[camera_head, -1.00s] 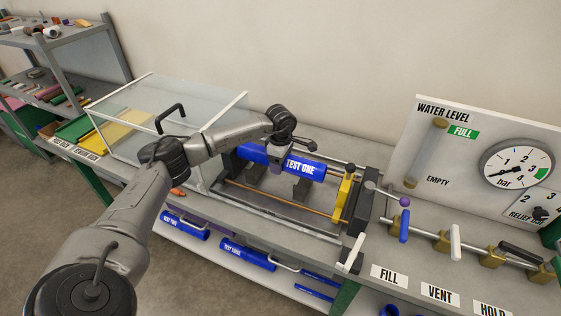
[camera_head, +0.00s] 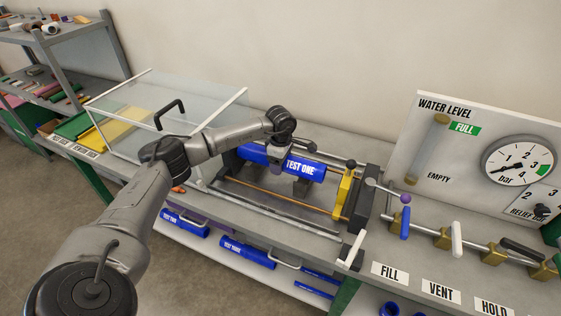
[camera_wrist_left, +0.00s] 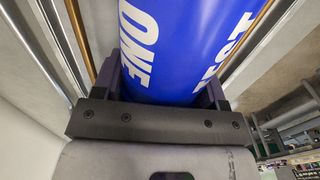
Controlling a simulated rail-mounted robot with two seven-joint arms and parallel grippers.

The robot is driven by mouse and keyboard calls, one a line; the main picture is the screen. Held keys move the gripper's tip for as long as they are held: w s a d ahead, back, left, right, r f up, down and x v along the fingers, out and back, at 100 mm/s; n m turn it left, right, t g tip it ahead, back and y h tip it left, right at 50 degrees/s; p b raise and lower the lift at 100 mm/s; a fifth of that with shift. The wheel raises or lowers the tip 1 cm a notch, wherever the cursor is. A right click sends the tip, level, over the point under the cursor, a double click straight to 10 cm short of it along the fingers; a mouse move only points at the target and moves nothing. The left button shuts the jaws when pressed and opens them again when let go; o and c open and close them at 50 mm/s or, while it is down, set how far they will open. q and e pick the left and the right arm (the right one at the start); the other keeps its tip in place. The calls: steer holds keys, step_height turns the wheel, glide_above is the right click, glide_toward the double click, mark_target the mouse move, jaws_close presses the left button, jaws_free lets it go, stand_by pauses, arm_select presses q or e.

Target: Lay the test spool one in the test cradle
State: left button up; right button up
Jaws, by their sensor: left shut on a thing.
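The test spool one (camera_head: 311,172), a blue pipe lettered TEST ONE in white, lies level along the test cradle (camera_head: 361,206). My left gripper (camera_head: 281,160) comes from above and is shut on the spool near its middle. The left wrist view shows blue spool (camera_wrist_left: 185,45) between the two fingers (camera_wrist_left: 160,88). Dark saddle blocks (camera_head: 301,188) show just below the spool; I cannot tell whether it touches them. A yellow plate (camera_head: 344,187) stands close to its right end. The spool's left part is partly hidden by my arm. My right gripper is not in view.
A clear-walled case (camera_head: 215,110) with a black handle stands left of the cradle. Valves with coloured levers (camera_head: 405,225) and a gauge panel (camera_head: 470,140) stand to the right. Other blue spools (camera_head: 247,251) lie on the shelf below.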

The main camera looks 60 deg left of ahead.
arm_select(q)
steer(key=shift+f+b, duration=0.5)
steer(key=shift+f, duration=0.7)
steer(key=o, duration=1.1)
steer(key=shift+o, duration=0.5)
steer(key=shift+r, duration=0.1)
step_height(320, 180, up, 14)
steer(key=shift+f+p, duration=0.15)
steer(key=shift+p, duration=0.85)
